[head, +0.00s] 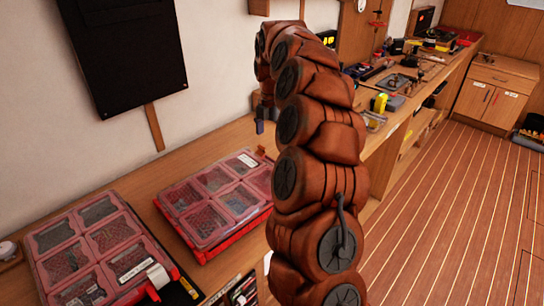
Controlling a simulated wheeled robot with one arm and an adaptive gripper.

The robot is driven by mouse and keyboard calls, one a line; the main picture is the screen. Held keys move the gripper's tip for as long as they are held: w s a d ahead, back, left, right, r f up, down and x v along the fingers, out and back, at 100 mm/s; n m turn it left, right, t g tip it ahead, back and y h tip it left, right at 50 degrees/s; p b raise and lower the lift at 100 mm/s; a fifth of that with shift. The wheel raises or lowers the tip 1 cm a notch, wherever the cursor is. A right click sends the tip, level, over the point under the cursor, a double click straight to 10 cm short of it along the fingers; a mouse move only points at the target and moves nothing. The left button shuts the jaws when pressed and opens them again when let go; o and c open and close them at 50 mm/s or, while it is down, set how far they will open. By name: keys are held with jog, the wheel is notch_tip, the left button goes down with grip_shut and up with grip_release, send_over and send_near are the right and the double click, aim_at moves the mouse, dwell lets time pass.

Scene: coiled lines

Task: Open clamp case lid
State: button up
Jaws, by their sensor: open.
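Two red compartment cases with clear-windowed lids lie on the wooden bench; I cannot tell which is the clamp case. The left case (104,250) is at the lower left, with a white label and small parts under its windows. The right case (218,198) is beside it, nearer my arm, with a brighter red base. Both lids look down over their cases. My gripper (259,126) hangs beyond the right case, near the wall, apart from both cases. It is open and small in view, with my arm hiding part of it.
The wooden bench (205,148) runs along the wall, with free room behind the right case. A black panel (122,50) hangs on the wall. A white tape roll (158,277) sits by the left case. Tools and a yellow item (380,103) lie farther along the bench.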

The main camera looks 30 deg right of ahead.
aim_at(272, 159)
jog(key=shift+f+p, duration=0.75)
jog(key=shift+f, duration=2.65)
grip_shut()
jog(key=shift+r, duration=0.15)
